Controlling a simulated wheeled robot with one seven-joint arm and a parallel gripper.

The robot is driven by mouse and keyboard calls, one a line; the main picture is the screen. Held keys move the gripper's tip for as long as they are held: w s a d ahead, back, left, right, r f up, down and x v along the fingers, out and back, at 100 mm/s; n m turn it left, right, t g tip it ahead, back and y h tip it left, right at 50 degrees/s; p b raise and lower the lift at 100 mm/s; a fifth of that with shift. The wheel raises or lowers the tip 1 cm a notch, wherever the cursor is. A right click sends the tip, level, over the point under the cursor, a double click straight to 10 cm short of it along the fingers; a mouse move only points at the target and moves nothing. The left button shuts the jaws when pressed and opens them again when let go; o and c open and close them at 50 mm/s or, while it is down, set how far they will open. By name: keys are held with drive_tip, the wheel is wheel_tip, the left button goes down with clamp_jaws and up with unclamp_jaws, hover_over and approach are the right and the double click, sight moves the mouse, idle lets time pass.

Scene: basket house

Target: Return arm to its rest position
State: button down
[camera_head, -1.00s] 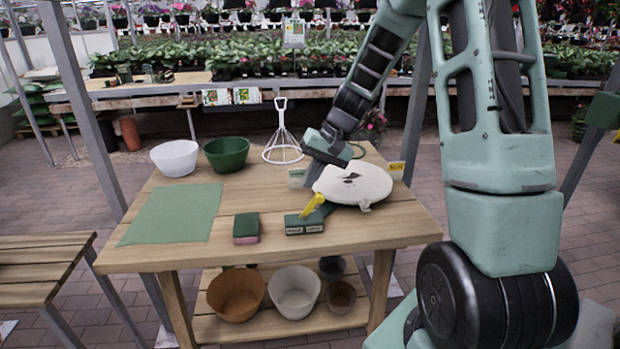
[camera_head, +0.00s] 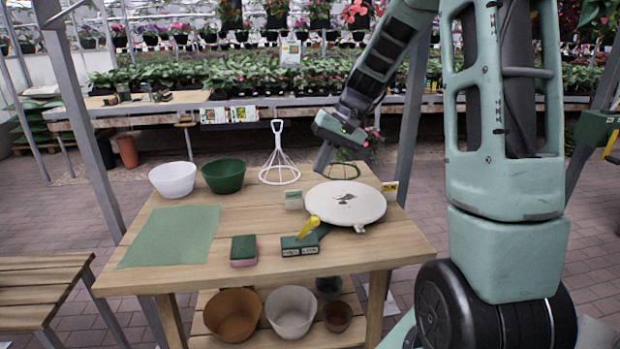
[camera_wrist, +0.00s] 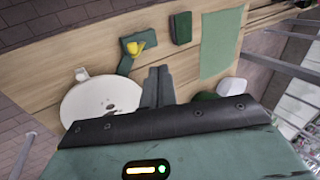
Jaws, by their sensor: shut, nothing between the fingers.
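A green box with a yellow-handled tool (camera_head: 299,245), a green-and-pink sponge (camera_head: 243,250), a green mat (camera_head: 170,236), white bowl (camera_head: 173,180), green bowl (camera_head: 224,176) and white wire stand (camera_head: 279,160) are on the table. Pots sit on the shelf below.

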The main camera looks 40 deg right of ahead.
drive_tip(key=shift+s+d+r, duration=0.2)
drive_tip(key=shift+d+r, duration=0.1)
drive_tip(key=shift+r, duration=0.15)
